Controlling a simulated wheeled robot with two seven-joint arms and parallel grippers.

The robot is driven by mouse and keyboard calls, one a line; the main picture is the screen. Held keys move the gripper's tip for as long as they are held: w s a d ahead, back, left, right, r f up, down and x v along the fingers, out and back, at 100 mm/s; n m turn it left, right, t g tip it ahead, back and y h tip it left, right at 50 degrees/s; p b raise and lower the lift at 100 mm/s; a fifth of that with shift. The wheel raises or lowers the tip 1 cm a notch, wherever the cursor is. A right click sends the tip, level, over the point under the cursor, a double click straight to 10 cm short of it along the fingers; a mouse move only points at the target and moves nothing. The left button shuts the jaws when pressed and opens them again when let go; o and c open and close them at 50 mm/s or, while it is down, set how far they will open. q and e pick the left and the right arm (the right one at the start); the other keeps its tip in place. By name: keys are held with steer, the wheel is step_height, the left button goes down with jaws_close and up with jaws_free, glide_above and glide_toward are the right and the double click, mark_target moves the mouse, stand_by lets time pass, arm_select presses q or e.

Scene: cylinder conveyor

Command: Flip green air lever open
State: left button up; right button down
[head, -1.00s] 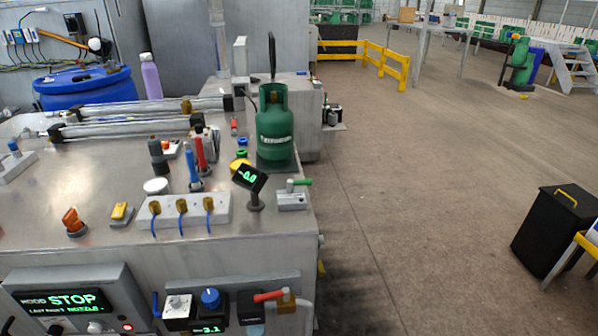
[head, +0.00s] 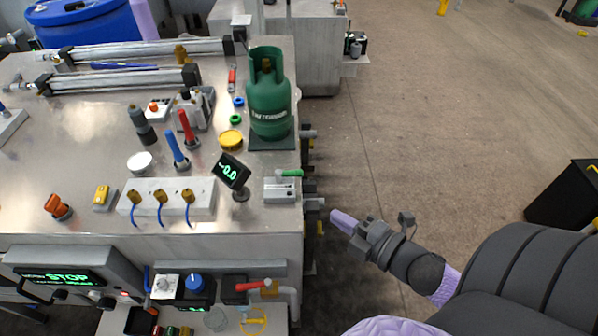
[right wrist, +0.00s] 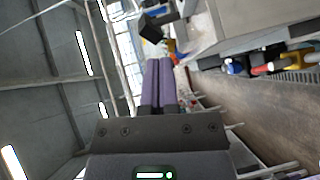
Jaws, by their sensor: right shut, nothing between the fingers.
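The green air lever (head: 290,173) sits on a small grey valve block (head: 280,190) at the table's right edge in the head view. Its handle lies roughly level and points to the right. My right gripper (head: 335,216), with purple fingers, is shut and empty. It is off the table's right side, to the right of and nearer than the lever, and not touching it. The shut fingers also show in the right wrist view (right wrist: 158,82). I cannot make out the lever in that view. My left gripper is not in view.
A green gas bottle (head: 268,105) stands behind the lever on a dark plate. A tilted black display (head: 231,170) stands to its left. A red-handled valve (head: 254,286) is on the front panel below. The floor right of the table is open up to a black bin (head: 565,195).

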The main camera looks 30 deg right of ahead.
glide_toward(287, 176)
steer(key=w+a+b, duration=0.1)
steer(key=w+a, duration=0.1)
steer(key=a, duration=0.1)
steer(key=shift+w+a, duration=0.1)
steer(key=shift+w, duration=0.1)
steer(key=w, duration=0.1)
steer(key=w+d, duration=0.1)
steer(key=w, duration=0.1)
steer(key=shift+d+f+b, duration=0.3)
steer(key=shift+f+b, duration=0.05)
steer(key=shift+b, duration=0.05)
steer(key=shift+w+d, duration=0.15)
steer(key=shift+w, duration=0.15)
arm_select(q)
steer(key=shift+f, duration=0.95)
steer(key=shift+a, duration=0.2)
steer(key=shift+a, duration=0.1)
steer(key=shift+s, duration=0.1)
arm_select(e)
steer(key=shift+y, duration=0.3)
